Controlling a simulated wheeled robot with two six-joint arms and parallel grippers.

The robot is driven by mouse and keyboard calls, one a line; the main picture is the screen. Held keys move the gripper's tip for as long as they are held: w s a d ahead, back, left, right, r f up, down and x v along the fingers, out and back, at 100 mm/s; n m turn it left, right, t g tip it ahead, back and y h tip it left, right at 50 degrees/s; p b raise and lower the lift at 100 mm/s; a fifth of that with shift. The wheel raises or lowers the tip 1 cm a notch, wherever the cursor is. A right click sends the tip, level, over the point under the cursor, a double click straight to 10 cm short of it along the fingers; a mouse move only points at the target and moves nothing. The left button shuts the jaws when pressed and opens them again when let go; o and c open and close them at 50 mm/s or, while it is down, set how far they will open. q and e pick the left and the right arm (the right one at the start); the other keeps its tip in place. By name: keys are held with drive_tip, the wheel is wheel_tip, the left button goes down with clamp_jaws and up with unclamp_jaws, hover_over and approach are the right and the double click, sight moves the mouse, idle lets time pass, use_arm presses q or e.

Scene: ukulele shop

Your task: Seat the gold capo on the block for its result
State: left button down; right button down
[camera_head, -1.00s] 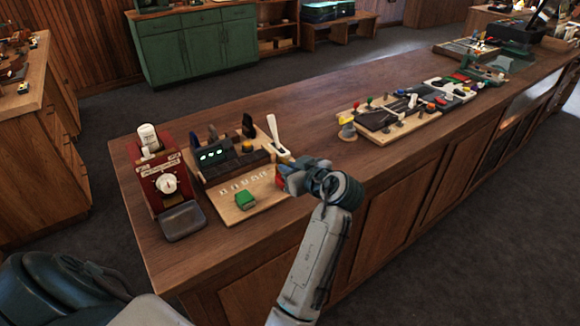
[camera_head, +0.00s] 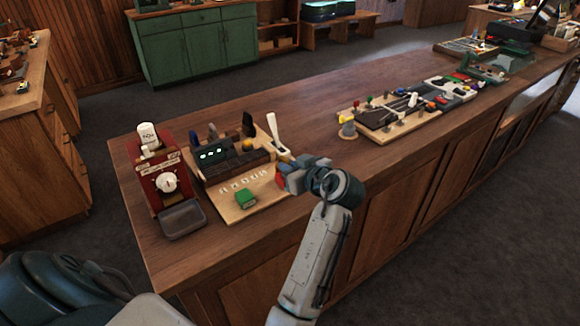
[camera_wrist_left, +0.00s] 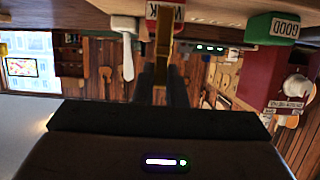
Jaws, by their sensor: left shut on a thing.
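My left gripper (camera_head: 288,174) is at the right front corner of a light wooden board (camera_head: 232,212). In the left wrist view, which is upside down, its dark fingers (camera_wrist_left: 162,88) are shut on the gold capo (camera_wrist_left: 163,40). The capo hides part of a red block (camera_wrist_left: 179,14) with a partly covered label that seems to read WEAK. The red block shows only as a small patch beside the gripper in the head view (camera_head: 280,180). A green block (camera_head: 245,199) sits on the board; its label reads GOOD in the wrist view (camera_wrist_left: 272,29). I cannot tell whether the capo touches the red block.
A dark unit with lit green marks (camera_head: 211,154) and a white lever (camera_head: 277,133) stand behind. A second board with parts (camera_head: 392,118) lies farther right.

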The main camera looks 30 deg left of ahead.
idle(0.3)
use_arm(q)
drive_tip(key=shift+f+b, duration=0.65)
drive_tip(key=c, duration=1.8)
unclamp_jaws()
drive_tip(key=shift+o, duration=0.2)
drive_tip(key=shift+d+r, duration=0.1)
